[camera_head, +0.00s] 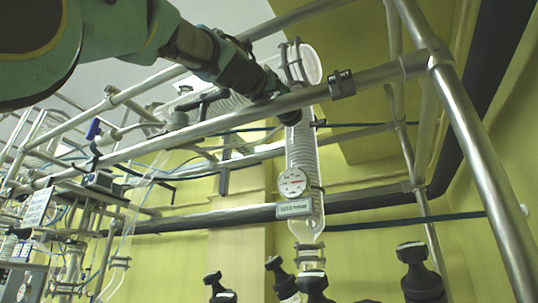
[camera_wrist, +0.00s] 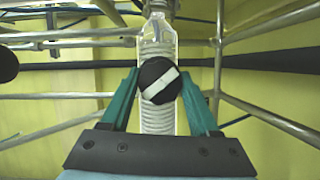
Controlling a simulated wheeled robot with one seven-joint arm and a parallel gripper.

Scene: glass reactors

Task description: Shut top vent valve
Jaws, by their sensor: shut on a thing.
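The vent valve knob (camera_wrist: 160,72) is round and black with a white bar across it. In the wrist view the bar is tilted, rising from lower left to upper right. My gripper (camera_wrist: 160,84) has its two teal fingers on either side of the knob, shut on it. Behind the knob stands an upright glass column (camera_wrist: 158,122) with a coil inside. In the head view my gripper (camera_head: 280,102) reaches down from the upper left to the top of this column (camera_head: 303,155). The knob is mostly hidden there by the gripper and the rail.
A metal rail (camera_head: 220,118) crosses close by my gripper, and a thick post (camera_head: 480,150) stands at the right. A round gauge (camera_head: 292,182) sits on the column. Several black-capped fittings, one at the right (camera_head: 420,270), stand below. A yellow wall is behind.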

